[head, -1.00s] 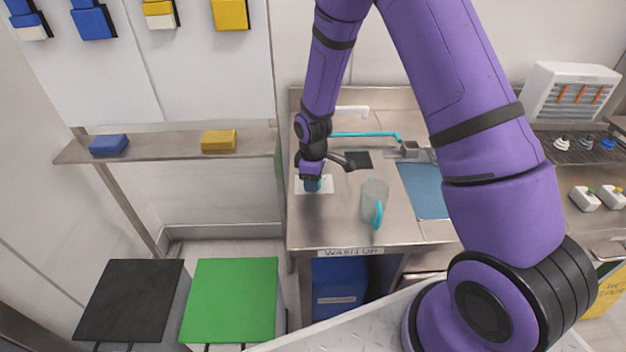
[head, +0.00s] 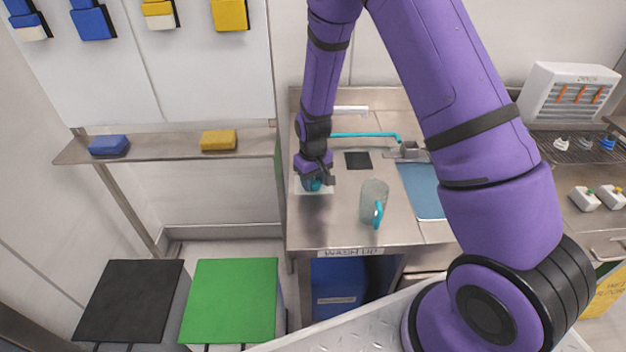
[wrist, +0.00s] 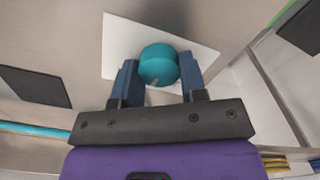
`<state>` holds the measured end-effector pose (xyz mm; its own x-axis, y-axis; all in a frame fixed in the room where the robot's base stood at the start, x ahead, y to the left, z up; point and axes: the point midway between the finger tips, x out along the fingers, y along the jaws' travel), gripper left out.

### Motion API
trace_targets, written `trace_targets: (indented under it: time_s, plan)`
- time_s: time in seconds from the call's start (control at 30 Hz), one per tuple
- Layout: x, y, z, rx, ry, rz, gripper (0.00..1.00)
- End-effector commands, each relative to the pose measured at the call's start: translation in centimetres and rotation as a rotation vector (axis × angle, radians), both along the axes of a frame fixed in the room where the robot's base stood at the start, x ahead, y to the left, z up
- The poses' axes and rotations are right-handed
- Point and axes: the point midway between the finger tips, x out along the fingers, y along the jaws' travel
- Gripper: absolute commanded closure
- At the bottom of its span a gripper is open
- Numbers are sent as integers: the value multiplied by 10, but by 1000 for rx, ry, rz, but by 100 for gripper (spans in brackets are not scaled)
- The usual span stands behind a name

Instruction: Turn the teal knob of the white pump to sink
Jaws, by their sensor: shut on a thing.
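The teal knob (wrist: 158,60) is round and sits between my two blue fingers in the wrist view. A small grey mark shows on its near side. Behind it is a flat white plate (wrist: 120,38), apparently the white pump's face; no readable label shows. In the head view the knob (head: 313,185) is mostly hidden below my gripper (head: 315,182), with the white plate's edge (head: 300,190) beside it at the left of the steel counter. My gripper (wrist: 158,67) is shut on the knob from both sides.
A clear jug (head: 373,200) with a teal handle stands right of my gripper on the counter (head: 330,225). A teal pipe (head: 365,134) runs behind, near a black square (head: 357,160). A blue panel (head: 420,190) lies farther right. The counter's front left is clear.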

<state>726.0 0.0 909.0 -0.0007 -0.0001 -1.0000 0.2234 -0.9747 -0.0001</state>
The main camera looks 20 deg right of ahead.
Motion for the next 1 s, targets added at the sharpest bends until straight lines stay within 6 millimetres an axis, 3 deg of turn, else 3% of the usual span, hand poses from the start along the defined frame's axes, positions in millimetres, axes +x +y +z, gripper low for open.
trace_targets:
  time_s: [0.5, 1.0]
  plan:
    - [1, -1, 0, 0, -2, -375, 85]
    - [1, -2, 1, 0, -3, -469, 85]
